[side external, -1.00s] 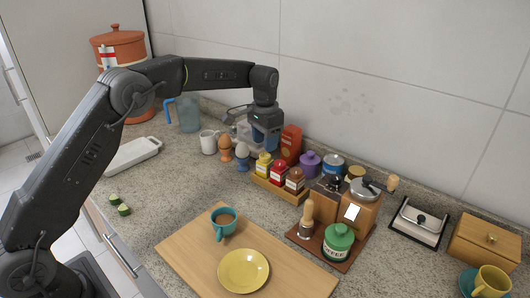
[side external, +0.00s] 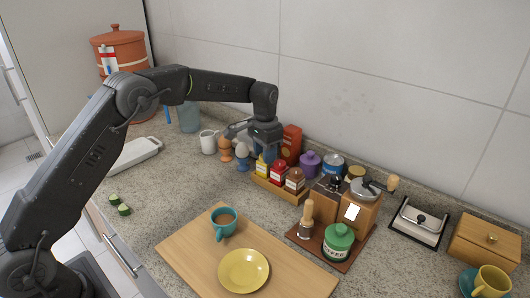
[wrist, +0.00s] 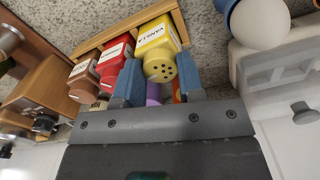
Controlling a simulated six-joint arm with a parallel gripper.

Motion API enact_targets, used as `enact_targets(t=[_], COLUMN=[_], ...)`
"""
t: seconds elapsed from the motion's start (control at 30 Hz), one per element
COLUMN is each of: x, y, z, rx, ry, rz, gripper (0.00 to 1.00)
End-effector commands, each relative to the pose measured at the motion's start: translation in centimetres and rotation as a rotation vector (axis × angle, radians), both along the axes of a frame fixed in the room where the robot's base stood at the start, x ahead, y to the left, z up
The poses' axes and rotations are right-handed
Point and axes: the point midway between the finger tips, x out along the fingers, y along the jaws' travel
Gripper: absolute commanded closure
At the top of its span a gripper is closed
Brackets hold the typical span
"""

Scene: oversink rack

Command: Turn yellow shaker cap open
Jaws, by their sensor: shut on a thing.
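The yellow shaker (side external: 261,168) stands at the left end of a small wooden rack (side external: 278,189). In the wrist view the yellow shaker (wrist: 157,44) has a white label, and its cap, with dark holes, faces the camera. My gripper (side external: 265,153) points down over this shaker. In the wrist view the blue fingers of my gripper (wrist: 158,76) lie on either side of the yellow cap, shut on it. In the side view the fingers partly hide the cap.
A red shaker (side external: 278,173) and a brown shaker (side external: 295,180) stand close beside the yellow one. Egg cups with a brown egg (side external: 225,143) and a white egg (side external: 242,151) are to the left. A red-brown box (side external: 291,145) and purple jar (side external: 310,164) stand behind.

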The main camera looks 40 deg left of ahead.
Motion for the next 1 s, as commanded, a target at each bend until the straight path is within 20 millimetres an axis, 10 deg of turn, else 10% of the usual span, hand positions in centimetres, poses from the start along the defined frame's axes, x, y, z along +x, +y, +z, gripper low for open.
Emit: enact_targets(t=[0.67, 0.7, 1.0], x=[0.07, 0.07, 0.05], y=[0.0, 0.0, 0.01], z=[0.08, 0.09, 0.08], rx=[0.0, 0.0, 0.0], ry=[-0.002, -0.002, -0.001], rz=[0.176, 0.176, 0.175], gripper=[0.89, 0.62, 0.54])
